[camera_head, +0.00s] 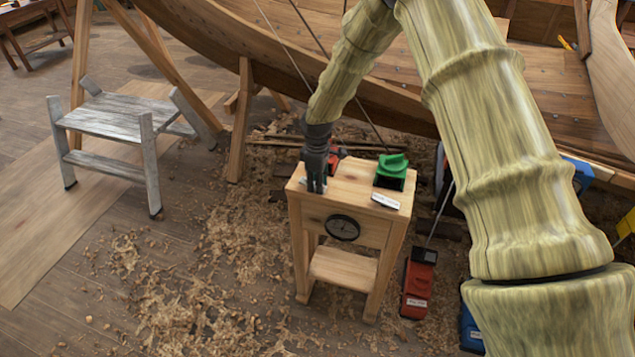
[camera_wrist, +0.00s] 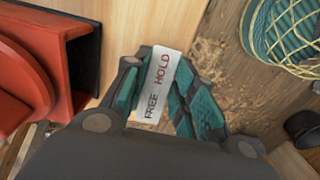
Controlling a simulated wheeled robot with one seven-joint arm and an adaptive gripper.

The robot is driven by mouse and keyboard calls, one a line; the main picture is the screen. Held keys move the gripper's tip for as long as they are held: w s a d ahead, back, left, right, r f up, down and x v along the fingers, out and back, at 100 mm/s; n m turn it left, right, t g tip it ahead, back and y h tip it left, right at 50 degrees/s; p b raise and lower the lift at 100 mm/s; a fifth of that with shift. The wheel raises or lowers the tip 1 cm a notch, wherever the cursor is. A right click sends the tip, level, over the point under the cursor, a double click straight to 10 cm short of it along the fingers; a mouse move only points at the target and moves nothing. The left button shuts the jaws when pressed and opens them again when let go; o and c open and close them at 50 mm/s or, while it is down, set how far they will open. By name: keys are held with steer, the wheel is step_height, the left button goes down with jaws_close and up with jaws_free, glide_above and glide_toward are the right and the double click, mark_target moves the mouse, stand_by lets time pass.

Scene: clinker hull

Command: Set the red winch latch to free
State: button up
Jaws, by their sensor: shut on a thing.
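The red winch (camera_wrist: 35,65) fills the left of the wrist view. In the head view only a bit of it (camera_head: 336,157) shows behind my gripper, on top of a small wooden stand (camera_head: 350,182). A white plate (camera_wrist: 160,82) marked FREE and HOLD shows between my fingers in the wrist view. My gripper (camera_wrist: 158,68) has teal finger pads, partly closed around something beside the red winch. The latch itself is hidden by the fingers and plate, so its setting cannot be read. In the head view my gripper (camera_head: 316,186) points down at the stand's left end.
A green winch (camera_head: 391,171) with its own white plate (camera_head: 385,201) stands at the stand's right. A dark round dial (camera_head: 343,228) is on the stand's front. A red box (camera_head: 418,284) stands right of it. A grey trestle (camera_head: 120,120) stands left, and the hull (camera_head: 270,50) lies behind.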

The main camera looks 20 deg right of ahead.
steer(key=shift+w+r+h, duration=0.1)
steer(key=shift+h, duration=0.2)
steer(key=shift+w+a+r+g+h, duration=0.1)
steer(key=shift+a+g+h, duration=0.05)
steer(key=shift+g+h, duration=0.3)
steer(key=shift+w+a+g+h, duration=0.1)
steer(key=shift+g+h, duration=0.25)
steer(key=shift+h, duration=0.1)
steer(key=shift+w+a+g+h, duration=0.15)
steer(key=shift+a+g+h, duration=0.1)
steer(key=shift+g+h, duration=0.6)
steer(key=shift+r+h, duration=0.1)
steer(key=shift+h, duration=0.25)
steer(key=o, duration=1)
steer(key=v, duration=1.2)
